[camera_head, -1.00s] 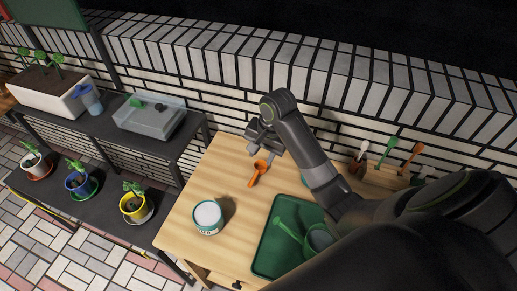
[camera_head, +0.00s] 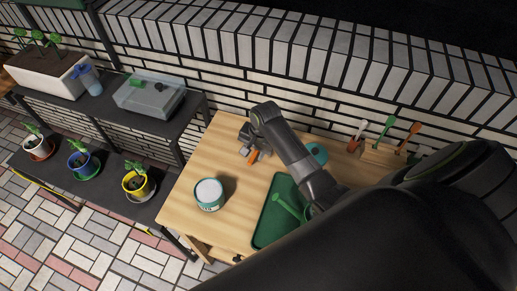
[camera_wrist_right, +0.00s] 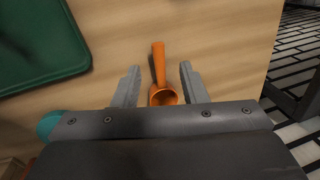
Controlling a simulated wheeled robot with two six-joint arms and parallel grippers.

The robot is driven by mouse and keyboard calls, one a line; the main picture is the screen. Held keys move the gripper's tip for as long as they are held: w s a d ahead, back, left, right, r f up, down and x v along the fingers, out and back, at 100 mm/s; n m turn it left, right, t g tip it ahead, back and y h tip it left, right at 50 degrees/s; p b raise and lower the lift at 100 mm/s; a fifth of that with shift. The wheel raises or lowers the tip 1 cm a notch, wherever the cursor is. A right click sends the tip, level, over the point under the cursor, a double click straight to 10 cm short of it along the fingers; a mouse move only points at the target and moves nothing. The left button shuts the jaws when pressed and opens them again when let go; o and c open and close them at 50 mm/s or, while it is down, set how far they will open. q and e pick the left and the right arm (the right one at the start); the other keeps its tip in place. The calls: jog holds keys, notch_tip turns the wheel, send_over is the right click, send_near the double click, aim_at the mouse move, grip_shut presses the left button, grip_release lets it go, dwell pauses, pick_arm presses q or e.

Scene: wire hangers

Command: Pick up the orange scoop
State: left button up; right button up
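The orange scoop (camera_head: 253,156) lies on the wooden table; my right gripper partly covers it in the head view. In the right wrist view the scoop (camera_wrist_right: 160,80) lies between the two fingers, its bowl near the gripper body and its handle pointing away. My right gripper (camera_wrist_right: 159,80) is open, with a gap on each side of the scoop. In the head view the right gripper (camera_head: 247,149) is low over the table at the scoop. My left gripper is not in view.
A white-and-teal tin (camera_head: 209,193) stands left of the green tray (camera_head: 264,236), which holds a green tool (camera_head: 290,207). A teal round thing (camera_head: 318,153) is behind my arm. A rack with upright tools (camera_head: 385,152) is at the back right. Potted plants stand on shelves at left.

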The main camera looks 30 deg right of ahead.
aim_at(252, 159)
jog(key=shift+w+a+f+p, duration=0.1)
jog(key=shift+w+f+p, duration=0.15)
jog(key=shift+f, duration=1)
jog(key=shift+w+a+f+p, duration=0.1)
jog(key=shift+w+f, duration=0.1)
jog(key=shift+f, duration=1)
grip_shut()
